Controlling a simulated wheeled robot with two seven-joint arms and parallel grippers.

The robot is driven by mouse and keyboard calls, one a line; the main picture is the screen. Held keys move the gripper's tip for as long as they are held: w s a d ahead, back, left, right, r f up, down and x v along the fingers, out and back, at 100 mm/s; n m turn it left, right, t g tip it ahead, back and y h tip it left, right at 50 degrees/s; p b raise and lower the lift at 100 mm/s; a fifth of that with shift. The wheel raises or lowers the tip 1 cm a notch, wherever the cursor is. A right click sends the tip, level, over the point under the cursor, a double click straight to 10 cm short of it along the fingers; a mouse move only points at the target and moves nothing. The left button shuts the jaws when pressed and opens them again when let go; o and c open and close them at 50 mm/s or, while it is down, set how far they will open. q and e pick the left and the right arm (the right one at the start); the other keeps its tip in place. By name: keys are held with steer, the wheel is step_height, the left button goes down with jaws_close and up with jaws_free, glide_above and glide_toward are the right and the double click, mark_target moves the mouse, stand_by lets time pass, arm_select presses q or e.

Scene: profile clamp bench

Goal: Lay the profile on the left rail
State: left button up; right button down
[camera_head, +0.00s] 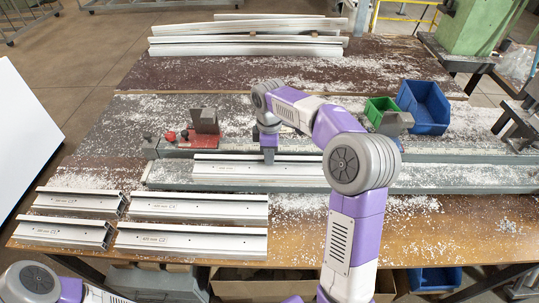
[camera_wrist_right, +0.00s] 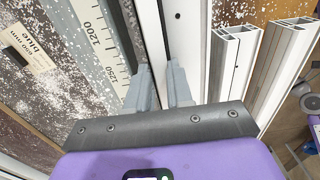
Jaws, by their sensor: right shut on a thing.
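A white profile (camera_head: 228,173) lies lengthwise along the front ledge of the long grey clamp bench (camera_head: 440,178), near its left part. It looks level; I cannot tell whether it rests fully on the ledge. My right gripper (camera_head: 268,156) comes down on it from above and is shut on it. In the right wrist view, the two grey fingers (camera_wrist_right: 163,88) stand either side of the white profile (camera_wrist_right: 182,45), next to a measuring scale (camera_wrist_right: 97,32). My left arm shows only at the lower left corner; its gripper is out of view.
Several loose white profiles (camera_head: 190,208) lie at the table's front left. A red clamp base with a grey block (camera_head: 205,121) stands behind the held profile. Green (camera_head: 380,108) and blue (camera_head: 424,106) bins stand at the right. More profiles (camera_head: 245,45) are stacked at the back.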

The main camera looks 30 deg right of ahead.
steer(key=shift+r, duration=0.15)
steer(key=c, duration=1)
jaws_free()
steer(key=shift+f, duration=0.2)
step_height(320, 180, up, 12)
steer(key=p, duration=0.4)
steer(key=shift+r, duration=0.15)
